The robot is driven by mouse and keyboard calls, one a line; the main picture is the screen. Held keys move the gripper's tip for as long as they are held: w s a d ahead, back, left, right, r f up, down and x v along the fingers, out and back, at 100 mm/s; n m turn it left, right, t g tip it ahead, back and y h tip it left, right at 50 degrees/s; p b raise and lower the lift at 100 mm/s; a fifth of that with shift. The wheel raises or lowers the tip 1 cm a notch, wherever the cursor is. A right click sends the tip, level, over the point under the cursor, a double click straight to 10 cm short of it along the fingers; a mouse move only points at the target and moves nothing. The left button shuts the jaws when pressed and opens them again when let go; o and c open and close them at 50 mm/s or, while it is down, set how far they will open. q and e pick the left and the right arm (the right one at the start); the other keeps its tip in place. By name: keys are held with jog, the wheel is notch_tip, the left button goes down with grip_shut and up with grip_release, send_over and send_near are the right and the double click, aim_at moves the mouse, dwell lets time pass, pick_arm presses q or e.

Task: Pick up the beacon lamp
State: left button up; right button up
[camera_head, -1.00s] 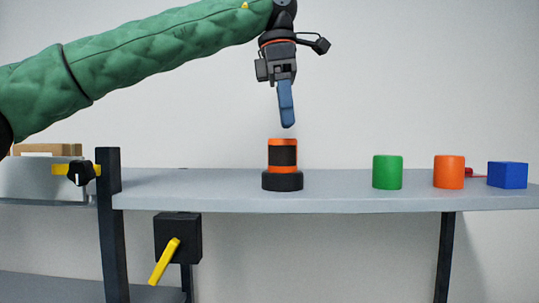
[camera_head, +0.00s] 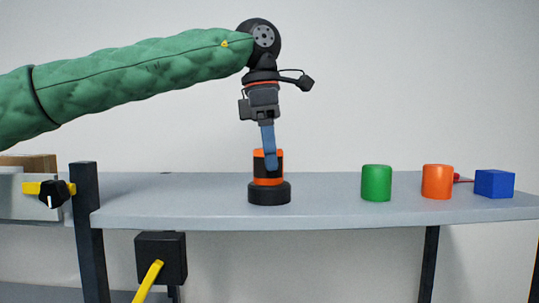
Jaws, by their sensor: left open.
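The beacon lamp (camera_head: 269,192) stands upright on the grey shelf (camera_head: 160,200). It has a wide black base, an orange ring, a dark middle and an orange top. My left gripper (camera_head: 270,163) points down at the lamp, with its blue finger overlapping the lamp's upper part in the picture. The gripper is seen edge-on, so one finger hides the other. The left jaws are open. I cannot tell whether the finger touches the lamp. My right gripper is not in view.
A green cylinder (camera_head: 376,183), an orange cylinder (camera_head: 437,182) and a blue block (camera_head: 494,184) stand to the right on the shelf. A small red item (camera_head: 460,178) shows behind them.

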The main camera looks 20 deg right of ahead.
pick_arm(q)
notch_tip(320, 180, down, 2)
jog(key=shift+f+p, duration=0.1)
jog(key=shift+p, duration=0.4)
jog(key=shift+w+d+f, duration=0.15)
jog(key=shift+w+f, duration=0.05)
jog(key=shift+w, duration=0.05)
jog(key=shift+s+r, duration=0.15)
jog(key=shift+s, duration=0.15)
jog(key=c, duration=0.6)
jog(key=shift+w, duration=0.1)
jog(key=c, duration=0.5)
